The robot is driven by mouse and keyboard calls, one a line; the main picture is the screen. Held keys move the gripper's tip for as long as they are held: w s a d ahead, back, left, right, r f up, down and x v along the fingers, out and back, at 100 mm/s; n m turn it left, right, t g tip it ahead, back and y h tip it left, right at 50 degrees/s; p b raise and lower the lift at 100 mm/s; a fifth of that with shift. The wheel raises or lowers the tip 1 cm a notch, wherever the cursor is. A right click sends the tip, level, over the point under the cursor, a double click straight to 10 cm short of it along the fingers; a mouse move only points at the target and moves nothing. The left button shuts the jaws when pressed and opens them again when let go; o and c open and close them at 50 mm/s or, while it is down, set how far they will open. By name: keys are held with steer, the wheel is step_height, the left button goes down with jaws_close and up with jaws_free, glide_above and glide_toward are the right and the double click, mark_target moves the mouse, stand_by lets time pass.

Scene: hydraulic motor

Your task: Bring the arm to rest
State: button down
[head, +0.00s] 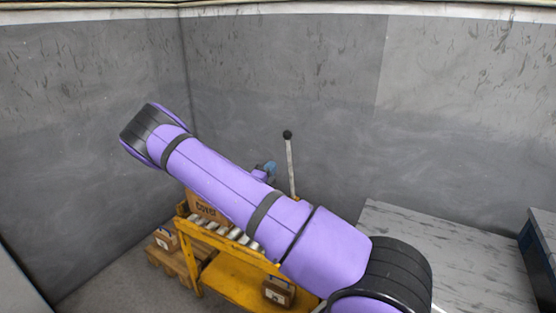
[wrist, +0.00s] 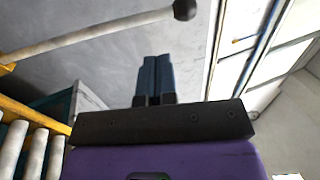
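My purple arm stretches across the middle of the head view, from the lower right up to the left, and hides part of the cart behind it. My gripper (wrist: 153,78) shows in the wrist view with its two blue fingers side by side, touching along their length. Nothing shows between them. In the head view a small blue part of my gripper (head: 270,167) shows just behind the arm, left of the lever.
A yellow cart (head: 232,275) with rollers stands behind my arm, with a cardboard box (head: 206,208) on top and a smaller box (head: 279,291) below. A black-knobbed lever (head: 291,165) rises near my gripper.

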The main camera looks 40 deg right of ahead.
steer(key=shift+v, duration=1.6)
steer(key=shift+r, duration=0.15)
steer(key=s+a+r+m+g+y, duration=0.3)
steer(key=s+r+m+g+y, duration=0.4)
steer(key=m, duration=0.5)
steer(key=s+a+r+m+g+y, duration=0.2)
steer(key=s+r+m+g, duration=0.2)
steer(key=s+r+m, duration=0.65)
steer(key=s+a+r+m+t+y, duration=0.9)
steer(key=s+a+r+m+y, duration=0.2)
steer(key=s+a+r+m, duration=0.3)
steer(key=shift+s+a+r+m, duration=0.35)
steer(key=shift+s+a+m, duration=1.4)
steer(key=shift+a, duration=0.55)
